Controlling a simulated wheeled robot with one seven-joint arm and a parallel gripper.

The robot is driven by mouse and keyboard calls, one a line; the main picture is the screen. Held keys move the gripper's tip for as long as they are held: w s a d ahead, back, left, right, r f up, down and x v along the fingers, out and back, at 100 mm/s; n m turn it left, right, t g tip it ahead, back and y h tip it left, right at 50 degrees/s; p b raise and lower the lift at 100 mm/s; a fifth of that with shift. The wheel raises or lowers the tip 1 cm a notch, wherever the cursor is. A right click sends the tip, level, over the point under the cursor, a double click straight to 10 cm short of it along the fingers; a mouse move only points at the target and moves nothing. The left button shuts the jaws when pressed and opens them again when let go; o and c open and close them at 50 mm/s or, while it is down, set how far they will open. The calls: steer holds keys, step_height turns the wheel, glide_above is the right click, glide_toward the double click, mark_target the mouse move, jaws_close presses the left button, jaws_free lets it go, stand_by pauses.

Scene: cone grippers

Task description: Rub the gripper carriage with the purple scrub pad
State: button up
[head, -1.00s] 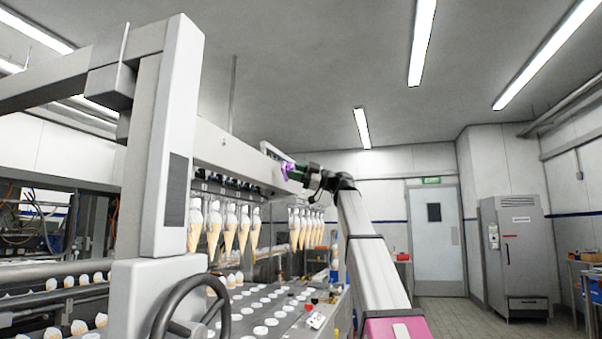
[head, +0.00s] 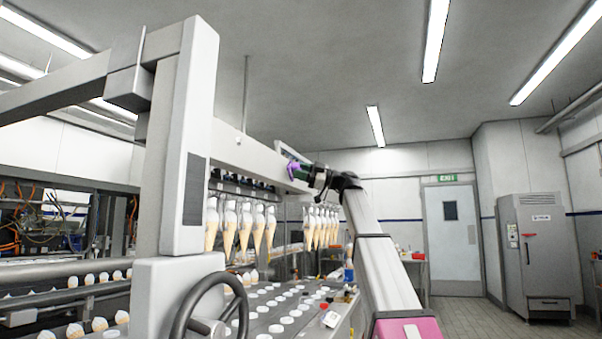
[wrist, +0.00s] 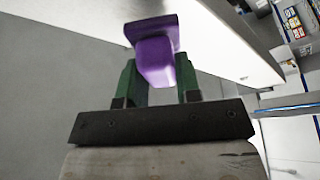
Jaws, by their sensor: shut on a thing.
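The gripper carriage (head: 242,152) is a long pale beam running from the tall machine post towards the back. A row of cone grippers hangs under it, holding filled cones (head: 243,228). My gripper (head: 300,172) is at the beam's far right end. Its green fingers, also seen in the wrist view (wrist: 157,78), are shut on the purple scrub pad (wrist: 155,50). The pad is a small purple dot in the head view (head: 292,166), against or very close to the beam. In the wrist view a pale beam surface (wrist: 225,40) lies just beyond the pad; contact is unclear.
A tall machine post (head: 188,130) and a black handwheel (head: 208,308) stand at the left front. A conveyor bed with white lids (head: 280,328) lies below the cones. A grey cabinet (head: 535,255) and a door (head: 453,240) are at the back right, with open floor before them.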

steer(key=shift+w+a, duration=0.2)
steer(key=shift+a, duration=0.25)
steer(key=shift+w+a, duration=0.2)
steer(key=shift+a, duration=0.25)
stand_by(0.3)
steer(key=shift+w, duration=0.1)
steer(key=shift+w+d, duration=0.4)
steer(key=shift+w, duration=0.5)
steer(key=shift+w+d, duration=0.35)
steer(key=shift+w, duration=0.5)
steer(key=shift+s+a, duration=0.3)
steer(key=shift+s, duration=0.3)
steer(key=shift+s+a, duration=0.3)
steer(key=shift+s, duration=0.3)
steer(key=shift+s+a, duration=0.3)
steer(key=shift+s, duration=0.3)
steer(key=shift+s+d, duration=0.35)
steer(key=shift+d, duration=0.55)
steer(key=shift+s+d, duration=0.4)
steer(key=shift+d, duration=0.55)
steer(key=shift+s+d, duration=0.35)
steer(key=shift+d, duration=0.55)
steer(key=shift+s+d, duration=0.1)
